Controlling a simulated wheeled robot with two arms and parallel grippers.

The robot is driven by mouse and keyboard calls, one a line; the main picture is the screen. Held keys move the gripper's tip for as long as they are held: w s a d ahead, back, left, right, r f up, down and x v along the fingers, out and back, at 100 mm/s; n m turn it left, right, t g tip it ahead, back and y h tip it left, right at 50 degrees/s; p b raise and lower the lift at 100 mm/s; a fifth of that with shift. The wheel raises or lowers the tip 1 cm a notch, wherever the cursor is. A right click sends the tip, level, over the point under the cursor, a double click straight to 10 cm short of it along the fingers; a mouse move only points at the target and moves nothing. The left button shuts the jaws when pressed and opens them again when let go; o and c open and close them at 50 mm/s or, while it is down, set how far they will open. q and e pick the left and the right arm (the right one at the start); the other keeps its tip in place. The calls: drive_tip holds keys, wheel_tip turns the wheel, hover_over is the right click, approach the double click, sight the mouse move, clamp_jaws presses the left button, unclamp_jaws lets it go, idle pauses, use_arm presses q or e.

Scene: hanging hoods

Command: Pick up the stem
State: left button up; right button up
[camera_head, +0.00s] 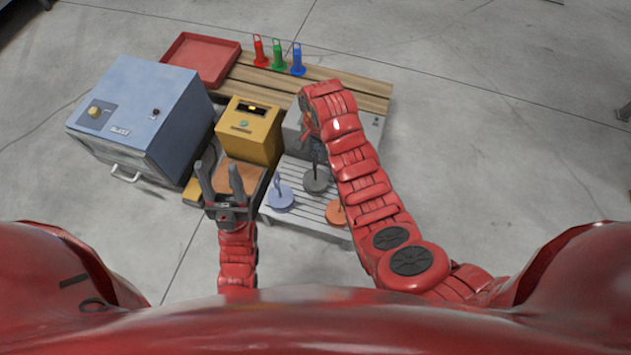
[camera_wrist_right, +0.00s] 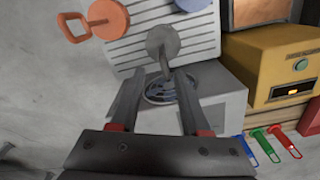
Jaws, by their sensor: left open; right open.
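A grey disc (camera_head: 316,181) with a thin upright stem (camera_head: 314,158) stands on the white slatted rack, between a blue disc (camera_head: 281,197) and an orange disc (camera_head: 337,211). My right gripper (camera_wrist_right: 160,74) is open. In the right wrist view, the grey disc's stem (camera_wrist_right: 165,68) reaches toward the gap between its fingers; I cannot tell whether they touch it. In the head view my right arm partly hides this gripper. My left gripper (camera_head: 221,170) is open and empty, above the front of the yellow box's brown board.
The slatted rack (camera_wrist_right: 200,42) adjoins a grey box with a round coil (camera_wrist_right: 162,90). A yellow box (camera_head: 248,130) and a blue oven-like box (camera_head: 140,115) stand left. A red tray (camera_head: 201,58) and red, green (camera_head: 279,56) and blue handled pieces stand at the back.

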sight(316, 167)
wheel_tip(316, 167, down, 7)
drive_tip(key=shift+f+b, duration=0.1)
drive_tip(key=shift+b, duration=0.85)
drive_tip(key=f+b, duration=0.2)
drive_tip(key=f, duration=0.1)
drive_tip(key=f+b, duration=0.1)
drive_tip(key=shift+w+a+f, duration=0.15)
drive_tip(key=shift+w+a, duration=0.05)
drive_tip(key=shift+w, duration=0.05)
drive_tip(key=shift+f, duration=0.45)
drive_tip(key=shift+r, duration=0.1)
clamp_jaws()
